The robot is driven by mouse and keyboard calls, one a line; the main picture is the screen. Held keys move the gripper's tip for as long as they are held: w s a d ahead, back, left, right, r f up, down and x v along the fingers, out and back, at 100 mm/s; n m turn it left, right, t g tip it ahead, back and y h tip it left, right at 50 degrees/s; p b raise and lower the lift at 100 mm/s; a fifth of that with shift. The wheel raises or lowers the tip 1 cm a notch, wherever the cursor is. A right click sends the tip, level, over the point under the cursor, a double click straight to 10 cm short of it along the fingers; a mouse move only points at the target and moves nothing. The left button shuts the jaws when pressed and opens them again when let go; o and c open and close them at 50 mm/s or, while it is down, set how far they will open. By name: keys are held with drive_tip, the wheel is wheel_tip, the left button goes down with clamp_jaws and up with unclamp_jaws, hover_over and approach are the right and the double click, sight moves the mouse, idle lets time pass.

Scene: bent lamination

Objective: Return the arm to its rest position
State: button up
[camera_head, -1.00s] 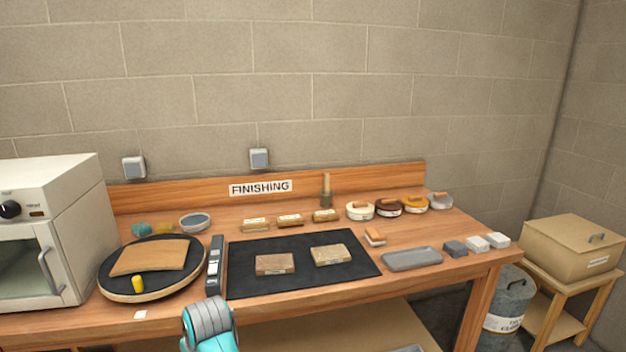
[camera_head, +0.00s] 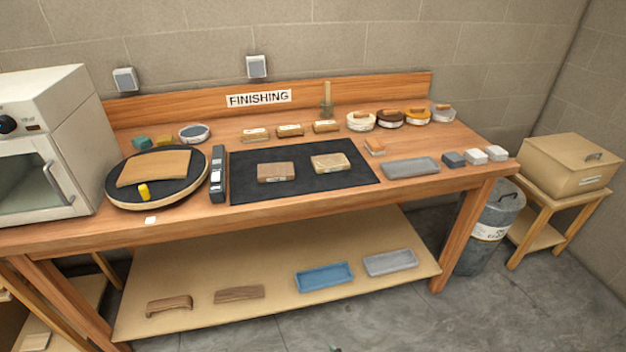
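My gripper and arm do not show in the head view now. The finishing bench (camera_head: 330,206) stands in front of me. A black mat (camera_head: 255,195) on it carries two wood-toned blocks, one at the left (camera_head: 276,172) and one at the right (camera_head: 330,163). A round black turntable (camera_head: 200,163) at the left holds a bent wooden sheet (camera_head: 155,168) and a small yellow piece (camera_head: 144,191). A dark bar-shaped tool (camera_head: 217,174) lies between turntable and mat.
A white oven (camera_head: 45,145) stands at the bench's left end. A grey tray (camera_head: 410,168) lies at the right. The lower shelf (camera_head: 260,265) holds a blue tray (camera_head: 324,277) and wooden pieces. A grey bin (camera_head: 492,230) and a box (camera_head: 570,163) stand right. The floor in front is clear.

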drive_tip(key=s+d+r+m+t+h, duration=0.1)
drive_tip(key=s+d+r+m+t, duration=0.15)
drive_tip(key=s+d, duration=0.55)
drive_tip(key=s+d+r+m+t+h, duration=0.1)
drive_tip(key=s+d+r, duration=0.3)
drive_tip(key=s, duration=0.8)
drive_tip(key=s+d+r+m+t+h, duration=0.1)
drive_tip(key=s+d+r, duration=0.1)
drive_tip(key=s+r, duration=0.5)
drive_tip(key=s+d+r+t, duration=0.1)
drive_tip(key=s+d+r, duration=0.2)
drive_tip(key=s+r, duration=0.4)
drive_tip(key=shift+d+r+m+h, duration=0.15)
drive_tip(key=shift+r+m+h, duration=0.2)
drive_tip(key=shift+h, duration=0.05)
